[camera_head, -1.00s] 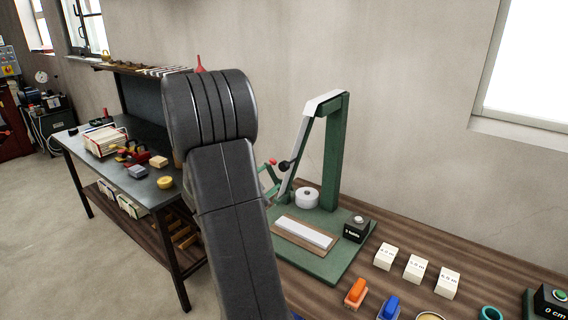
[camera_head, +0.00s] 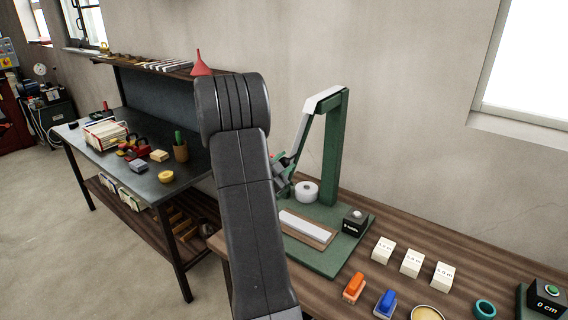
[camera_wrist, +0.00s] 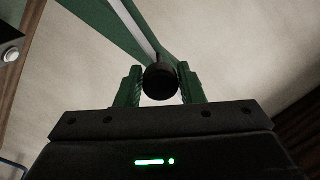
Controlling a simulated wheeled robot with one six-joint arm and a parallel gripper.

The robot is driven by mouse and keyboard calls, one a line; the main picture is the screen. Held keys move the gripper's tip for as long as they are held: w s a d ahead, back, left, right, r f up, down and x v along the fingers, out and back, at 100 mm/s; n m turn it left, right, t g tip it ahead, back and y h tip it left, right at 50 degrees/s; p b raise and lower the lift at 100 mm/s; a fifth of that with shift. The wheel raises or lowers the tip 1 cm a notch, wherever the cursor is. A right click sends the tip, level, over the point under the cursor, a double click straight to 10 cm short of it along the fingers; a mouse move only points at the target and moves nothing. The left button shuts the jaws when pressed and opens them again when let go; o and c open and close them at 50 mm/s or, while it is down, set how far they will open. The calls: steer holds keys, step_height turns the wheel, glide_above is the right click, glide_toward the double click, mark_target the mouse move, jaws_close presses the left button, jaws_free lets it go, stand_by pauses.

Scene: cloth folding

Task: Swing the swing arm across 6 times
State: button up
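The swing arm (camera_head: 305,135) is a pale bar hanging from the top of a green stand (camera_head: 334,150) and slanting down to the left. Its black round knob (camera_wrist: 160,80) shows in the wrist view between the two green fingers of my gripper (camera_wrist: 160,84). The fingers fit close against both sides of the knob, with no clear gap. In the head view my gripper (camera_head: 283,172) is at the arm's lower end and hides the knob. A black counter box (camera_head: 354,222) with a pale button sits on the stand's base; its small text is hard to read.
A white roll (camera_head: 306,191) and a white strip on a wooden block (camera_head: 306,226) lie on the green base. White blocks (camera_head: 412,263), orange and blue clamp-like pieces (camera_head: 385,304) and a teal ring (camera_head: 485,309) are to the right. A cluttered dark table (camera_head: 150,185) stands left.

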jaws_close()
steer(key=shift+s+d+f+n, duration=0.2)
steer(key=shift+s+d+n, duration=0.2)
steer(key=shift+d, duration=0.15)
steer(key=s+d+n, duration=0.5)
steer(key=d+n, duration=0.1)
steer(key=d, duration=0.1)
steer(key=shift+r, duration=0.25)
steer(key=shift+s+d, duration=0.1)
steer(key=shift+o, duration=2.4)
jaws_free()
steer(key=shift+s+d, duration=0.1)
